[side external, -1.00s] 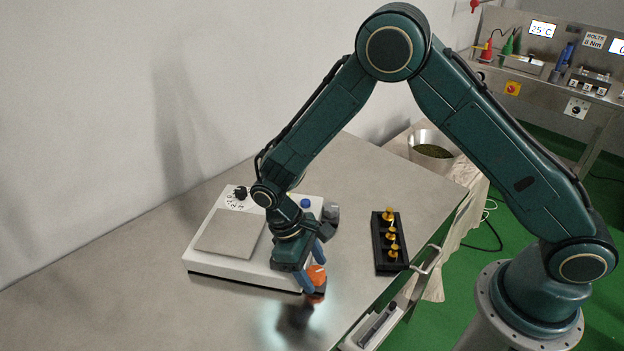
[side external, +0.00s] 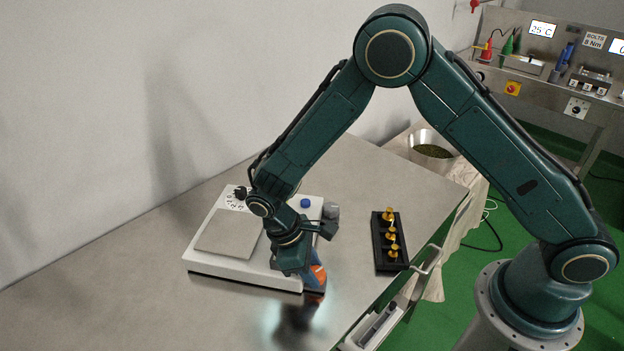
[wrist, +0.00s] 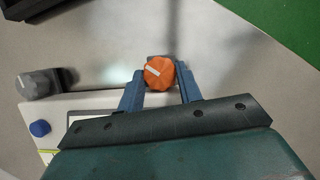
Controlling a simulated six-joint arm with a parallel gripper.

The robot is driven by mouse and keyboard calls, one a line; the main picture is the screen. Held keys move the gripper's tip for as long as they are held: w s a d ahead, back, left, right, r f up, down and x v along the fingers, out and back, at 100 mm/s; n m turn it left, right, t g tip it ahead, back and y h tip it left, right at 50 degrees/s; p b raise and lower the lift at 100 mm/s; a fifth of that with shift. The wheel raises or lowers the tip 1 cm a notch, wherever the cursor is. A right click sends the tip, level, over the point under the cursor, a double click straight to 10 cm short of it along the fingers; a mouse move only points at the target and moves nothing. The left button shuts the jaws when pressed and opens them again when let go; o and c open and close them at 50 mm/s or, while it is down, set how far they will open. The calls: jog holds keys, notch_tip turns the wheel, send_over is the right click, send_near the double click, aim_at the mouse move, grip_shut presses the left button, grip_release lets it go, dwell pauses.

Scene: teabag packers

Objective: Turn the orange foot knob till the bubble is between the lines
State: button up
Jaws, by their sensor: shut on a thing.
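The orange foot knob (side external: 318,276) sits at the front right corner of the white scale-like device (side external: 222,268). In the wrist view the orange knob (wrist: 159,73) shows a white mark on its face. My gripper (side external: 312,284) is shut on the knob, with a blue finger on each side of it in the wrist view (wrist: 160,84). A blue round part (side external: 305,203) is on the device's top, near its back right corner. I cannot make out the bubble or its lines in either view.
A grey knob (side external: 331,211) stands at the device's back right corner. A black rack (side external: 377,257) with yellow-topped pieces lies to the right. The steel table (side external: 150,310) is bare at front left. Its right edge drops to a green floor.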

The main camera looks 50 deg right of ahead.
dwell(0.3)
jog(key=o, duration=1)
jog(key=shift+w+r, duration=0.1)
jog(key=shift+r, duration=0.05)
jog(key=v, duration=1.3)
jog(key=shift+a+r, duration=0.2)
jog(key=shift+r, duration=0.05)
